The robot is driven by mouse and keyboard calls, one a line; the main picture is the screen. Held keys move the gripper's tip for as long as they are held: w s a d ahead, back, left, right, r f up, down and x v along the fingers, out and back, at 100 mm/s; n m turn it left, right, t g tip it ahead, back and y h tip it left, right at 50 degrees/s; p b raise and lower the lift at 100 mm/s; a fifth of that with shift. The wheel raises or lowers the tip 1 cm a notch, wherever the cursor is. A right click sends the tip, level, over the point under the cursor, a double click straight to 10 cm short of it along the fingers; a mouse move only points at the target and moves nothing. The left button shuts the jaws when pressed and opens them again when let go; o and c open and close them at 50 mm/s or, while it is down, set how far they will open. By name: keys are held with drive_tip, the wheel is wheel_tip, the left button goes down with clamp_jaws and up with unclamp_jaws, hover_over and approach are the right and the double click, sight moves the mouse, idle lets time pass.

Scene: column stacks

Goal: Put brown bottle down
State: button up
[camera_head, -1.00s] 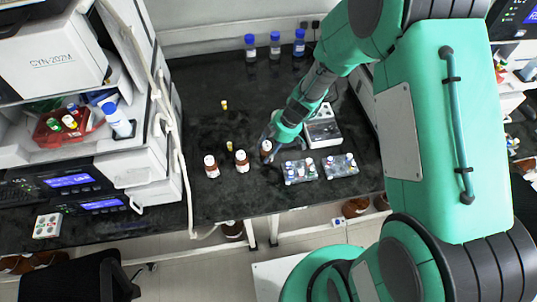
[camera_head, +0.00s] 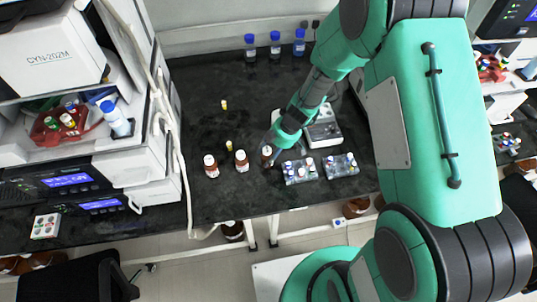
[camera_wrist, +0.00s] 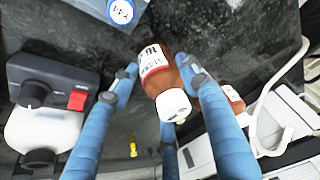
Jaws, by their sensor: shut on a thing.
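The brown bottle (camera_head: 267,153), with a white cap and white label, is at the right end of a row on the dark bench. My gripper (camera_head: 273,143) is around it from above right. In the wrist view the bottle (camera_wrist: 154,62) is between the blue fingers of my gripper (camera_wrist: 159,73), its white cap towards the camera. The fingers are closed on its sides. Whether its base touches the bench cannot be told.
Two brown bottles (camera_head: 241,161) (camera_head: 211,166) stand to the left. Two vial racks (camera_head: 300,172) (camera_head: 341,166) are close on the right, near the front edge. A small device (camera_head: 323,131) is behind them.

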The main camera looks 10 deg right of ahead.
drive_tip(key=shift+f, duration=0.1)
drive_tip(key=o, duration=1.3)
drive_tip(key=p+v, duration=0.2)
drive_tip(key=v, duration=1)
drive_tip(key=shift+r, duration=0.2)
